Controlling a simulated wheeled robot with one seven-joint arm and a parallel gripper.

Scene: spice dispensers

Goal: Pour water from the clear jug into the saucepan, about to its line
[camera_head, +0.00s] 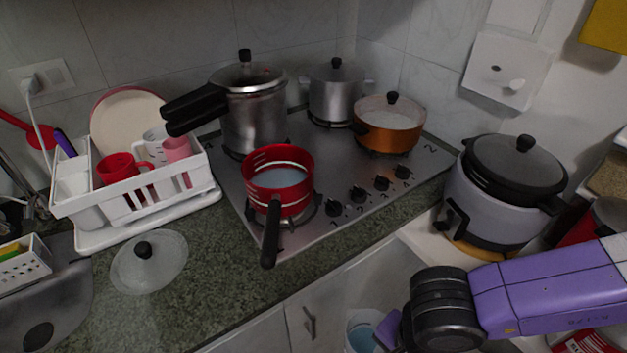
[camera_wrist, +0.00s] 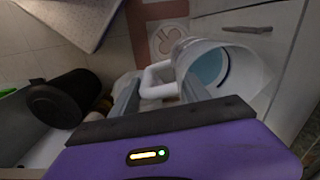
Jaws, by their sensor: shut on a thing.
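The red saucepan (camera_head: 262,205) stands upright on the front left burner, its black handle pointing toward me. Pale bluish water shows inside it, with light lines on the red wall above the water. The clear jug (camera_head: 356,316) is low in front of the counter, cut off by the bottom edge of the head view. Bluish water shows in it. In the wrist view the jug (camera_wrist: 245,78) has its handle between the fingers of my gripper (camera_wrist: 160,95), which is shut on it. My gripper also shows in the head view (camera_head: 386,332). The jug's base is hidden.
The steel hob (camera_head: 330,180) also bears a pressure cooker (camera_head: 252,120), a steel pot (camera_head: 335,95) and an orange pan (camera_head: 388,135). A rice cooker (camera_head: 490,205) stands at right. A glass lid (camera_head: 150,265) and dish rack (camera_head: 130,215) are at left.

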